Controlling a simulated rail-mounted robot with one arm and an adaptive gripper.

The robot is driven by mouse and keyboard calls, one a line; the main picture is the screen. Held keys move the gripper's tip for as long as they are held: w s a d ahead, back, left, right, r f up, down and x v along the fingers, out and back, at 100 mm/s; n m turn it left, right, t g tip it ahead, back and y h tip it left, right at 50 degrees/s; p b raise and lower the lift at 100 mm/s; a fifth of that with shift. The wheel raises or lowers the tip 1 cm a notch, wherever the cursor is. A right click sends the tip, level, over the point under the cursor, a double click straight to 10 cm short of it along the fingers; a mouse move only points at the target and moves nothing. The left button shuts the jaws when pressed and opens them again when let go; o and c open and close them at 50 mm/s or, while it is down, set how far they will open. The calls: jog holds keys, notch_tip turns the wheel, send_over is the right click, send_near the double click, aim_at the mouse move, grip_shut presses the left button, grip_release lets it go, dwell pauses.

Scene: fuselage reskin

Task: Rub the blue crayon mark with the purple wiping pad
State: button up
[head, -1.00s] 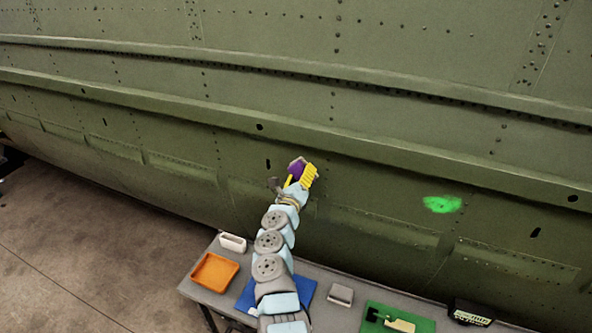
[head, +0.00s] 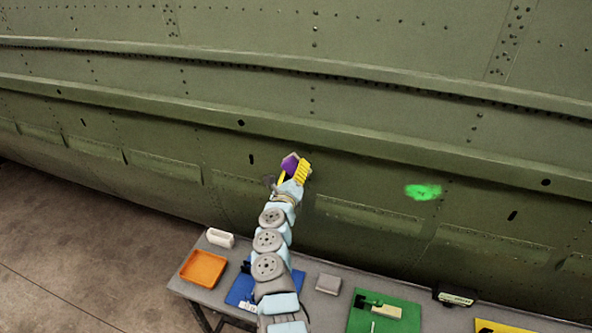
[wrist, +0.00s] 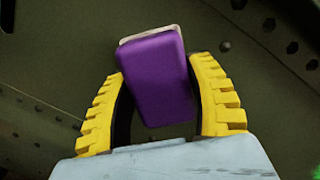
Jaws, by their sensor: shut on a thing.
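My gripper (head: 293,172) is in front of the green fuselage skin, left of a bright green mark. Its yellow fingers are shut on the purple wiping pad (head: 289,163). In the wrist view, the purple pad (wrist: 158,82) sits between the two fingers, slightly tilted, with a pale layer along its far edge. I cannot tell whether the pad touches the skin. No blue crayon mark shows in either current view; the arm and pad hide part of the skin.
The fuselage (head: 380,120) has raised ribs, rivets and dark holes. A bright green mark (head: 423,191) is on the skin. Below, a grey table (head: 210,290) holds an orange tray (head: 204,268), a white holder (head: 220,238), a blue mat (head: 240,291), a grey block (head: 328,284) and a green mat (head: 405,318).

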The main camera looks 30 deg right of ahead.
aim_at(266, 157)
jog(key=shift+w+a+b, duration=0.85)
jog(key=shift+w+a, duration=0.35)
jog(key=shift+w+a+f+b, duration=0.2)
jog(key=shift+w+a+b, duration=0.4)
jog(key=shift+b, duration=0.2)
jog(key=shift+w+a+r+b, duration=0.15)
jog(key=shift+w+a+b, duration=0.15)
jog(key=shift+w+b, duration=0.2)
jog(key=shift+w+a+b, duration=1.4)
jog(key=shift+b, duration=0.5)
jog(key=shift+w+a, duration=0.1)
jog(key=shift+a, duration=0.05)
jog(key=shift+r, duration=0.1)
